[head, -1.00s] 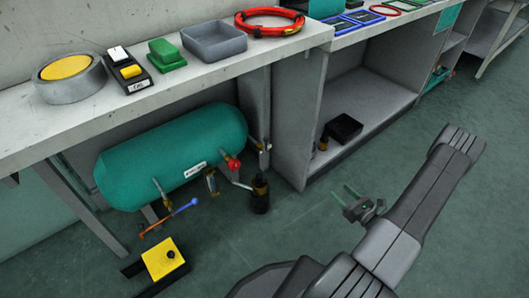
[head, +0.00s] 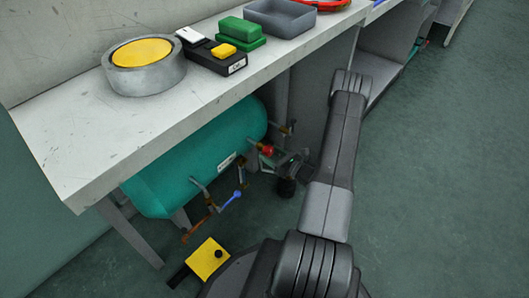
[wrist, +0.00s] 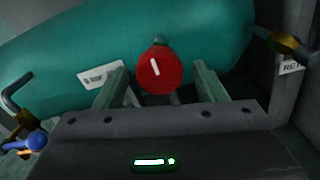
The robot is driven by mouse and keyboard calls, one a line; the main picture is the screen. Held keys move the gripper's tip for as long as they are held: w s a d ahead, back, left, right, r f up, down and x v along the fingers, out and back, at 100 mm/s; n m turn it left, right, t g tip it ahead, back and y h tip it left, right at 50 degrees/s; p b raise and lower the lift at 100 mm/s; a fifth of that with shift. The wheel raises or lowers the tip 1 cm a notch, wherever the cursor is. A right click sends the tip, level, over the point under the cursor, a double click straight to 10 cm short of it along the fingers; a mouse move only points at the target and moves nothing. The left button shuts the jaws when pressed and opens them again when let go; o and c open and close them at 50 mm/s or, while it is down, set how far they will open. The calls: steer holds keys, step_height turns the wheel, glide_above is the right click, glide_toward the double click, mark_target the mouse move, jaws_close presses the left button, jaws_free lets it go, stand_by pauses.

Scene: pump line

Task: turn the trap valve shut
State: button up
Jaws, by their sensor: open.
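A round red knob (head: 267,150) with a white mark on its face sits on the front of the teal tank (head: 165,180). In the wrist view the red knob (wrist: 160,73) is centred ahead of my gripper (wrist: 158,80). My gripper is open, with a green finger on either side of the knob and a gap on both sides. In the head view my gripper (head: 279,160) is beside the knob, partly hidden by my arm. No readable label shows which fitting is the trap valve.
A blue-handled lever (head: 230,199) is left of the knob. A dark cylinder (head: 287,188) stands below it. A brass fitting (wrist: 286,44) is at right. The bench top (head: 110,140) overhangs the tank. A yellow block (head: 208,258) is on the floor.

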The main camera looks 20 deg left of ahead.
mark_target(264, 150)
steer(key=shift+b+x, duration=0.3)
steer(key=shift+x, duration=1.5)
steer(key=c, duration=1)
steer(key=shift+o, duration=0.2)
